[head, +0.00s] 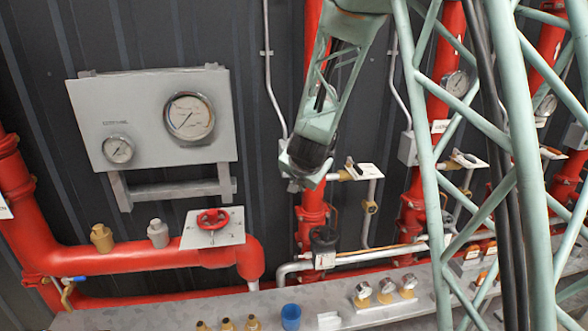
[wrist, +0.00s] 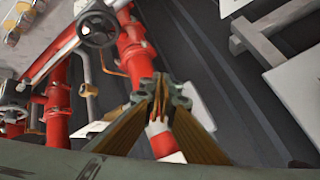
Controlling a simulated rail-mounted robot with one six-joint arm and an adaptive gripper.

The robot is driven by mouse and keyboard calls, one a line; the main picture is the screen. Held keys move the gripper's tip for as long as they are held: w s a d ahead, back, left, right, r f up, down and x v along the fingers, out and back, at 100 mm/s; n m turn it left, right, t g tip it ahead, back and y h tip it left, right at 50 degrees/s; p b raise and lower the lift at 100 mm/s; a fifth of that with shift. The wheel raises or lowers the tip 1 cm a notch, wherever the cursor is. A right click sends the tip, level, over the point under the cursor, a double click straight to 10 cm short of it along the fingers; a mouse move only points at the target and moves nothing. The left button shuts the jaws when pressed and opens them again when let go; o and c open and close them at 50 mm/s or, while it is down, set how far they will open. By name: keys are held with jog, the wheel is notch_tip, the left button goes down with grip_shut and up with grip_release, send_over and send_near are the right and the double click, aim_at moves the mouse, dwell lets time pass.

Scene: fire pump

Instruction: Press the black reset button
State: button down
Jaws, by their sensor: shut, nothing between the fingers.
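I cannot make out a black reset button for certain in either view. My gripper (head: 300,180) hangs in front of the dark wall in the head view, right of the grey gauge panel (head: 152,118) and by a red vertical pipe (head: 312,210). In the wrist view its two fingers (wrist: 159,82) meet at the tips, shut and empty. Part of the pipe and wall behind my gripper is hidden. A black handwheel (wrist: 98,26) shows upper left in the wrist view; in the head view a black fitting (head: 323,240) is below my gripper.
A red handwheel (head: 213,219) sits on the thick red pipe (head: 120,258). A valve with a white plate (head: 362,171) is right of my gripper. Dark wall shows between the pipes.

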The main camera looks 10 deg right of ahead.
jog(key=w+p, duration=0.3)
jog(key=w, duration=0.5)
jog(key=shift+p, duration=0.35)
jog(key=shift+w+p, duration=0.55)
jog(key=shift+w, duration=0.35)
dwell(2.9)
jog(key=shift+s, duration=0.1)
jog(key=shift+s+b, duration=0.55)
jog(key=shift+s, duration=0.25)
jog(key=shift+s, duration=0.15)
dwell(0.3)
jog(key=shift+s+b, duration=1.25)
jog(key=shift+s, duration=1.15)
